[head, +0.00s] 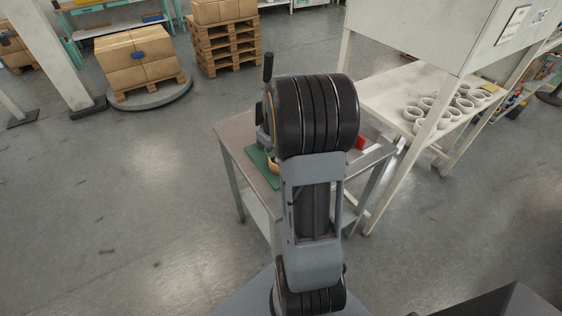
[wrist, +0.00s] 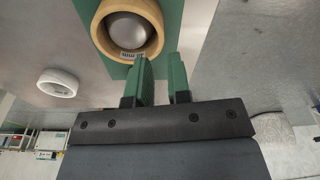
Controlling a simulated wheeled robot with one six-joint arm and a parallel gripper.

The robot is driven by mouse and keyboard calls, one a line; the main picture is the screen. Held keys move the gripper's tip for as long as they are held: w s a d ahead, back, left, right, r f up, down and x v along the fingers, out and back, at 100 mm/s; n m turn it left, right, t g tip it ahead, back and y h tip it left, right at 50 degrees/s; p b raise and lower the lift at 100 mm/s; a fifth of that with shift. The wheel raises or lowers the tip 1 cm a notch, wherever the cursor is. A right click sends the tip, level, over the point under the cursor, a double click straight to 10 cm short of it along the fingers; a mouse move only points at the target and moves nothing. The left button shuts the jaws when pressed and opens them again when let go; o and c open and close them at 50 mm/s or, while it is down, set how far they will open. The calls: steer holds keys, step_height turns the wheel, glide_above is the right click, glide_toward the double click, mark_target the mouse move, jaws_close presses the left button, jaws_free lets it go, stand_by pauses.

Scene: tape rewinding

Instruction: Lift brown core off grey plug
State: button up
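The brown core (wrist: 157,16), a thick tan ring, stands around the rounded grey plug (wrist: 127,29) at the top of the wrist view. A small "38 mm" label shows at the near side of the ring. My gripper (wrist: 161,58) has two green fingers with a narrow gap between them. The left fingertip overlaps the near edge of the core in the picture; I cannot tell if it touches. Nothing shows clearly between the fingers. In the head view, a bit of the core (head: 273,167) shows beside my arm, which hides my gripper.
A green mat (wrist: 174,20) lies under the core on the small metal table (head: 236,131). A white ring (wrist: 58,82) sits at left in the wrist view. A shelf (head: 392,92) with several white rings stands at right. A red object (head: 361,143) is behind my arm.

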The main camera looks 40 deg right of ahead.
glide_above(274, 172)
steer(key=shift+w+d+f+p, duration=0.1)
steer(key=shift+w+f+p, duration=0.05)
steer(key=shift+f, duration=0.75)
steer(key=shift+w+d+f+p, duration=0.1)
steer(key=shift+f+p, duration=0.05)
steer(key=shift+f, duration=0.8)
steer(key=shift+w+d+f+p, duration=0.1)
steer(key=shift+w+f+p, duration=0.05)
steer(key=shift+f, duration=0.75)
steer(key=shift+c, duration=0.2)
jaws_close()
